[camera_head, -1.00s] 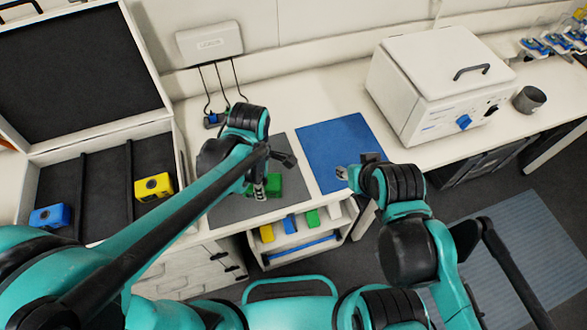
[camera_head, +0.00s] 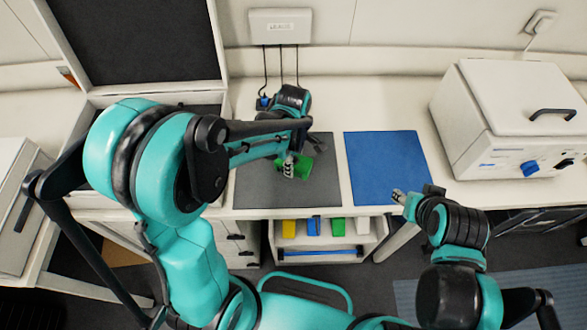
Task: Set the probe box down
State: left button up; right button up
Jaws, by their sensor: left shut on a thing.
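A green box (camera_head: 297,169), which I take for the probe box, is over the grey mat (camera_head: 257,188) on the counter. My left gripper (camera_head: 289,168) is shut on it, and the fingers and arm hide part of it. I cannot tell whether the box touches the mat. My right gripper (camera_head: 401,198) is empty near the counter's front edge, below the blue mat (camera_head: 384,168); its opening is too small to judge.
A white incubator-like box (camera_head: 508,118) stands on the right of the counter. A wall unit (camera_head: 280,26) with hanging cables is behind. An open case (camera_head: 130,40) is at the left, partly hidden by my arm. A shelf below holds yellow, blue and green boxes (camera_head: 337,227). The blue mat is bare.

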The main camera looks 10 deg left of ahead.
pick_arm(q)
jog(key=shift+f+b, duration=0.65)
jog(key=shift+f, duration=1.4)
jog(key=shift+f, duration=0.2)
jog(key=o, duration=1.6)
jog(key=shift+r, duration=0.1)
jog(key=shift+c, duration=0.2)
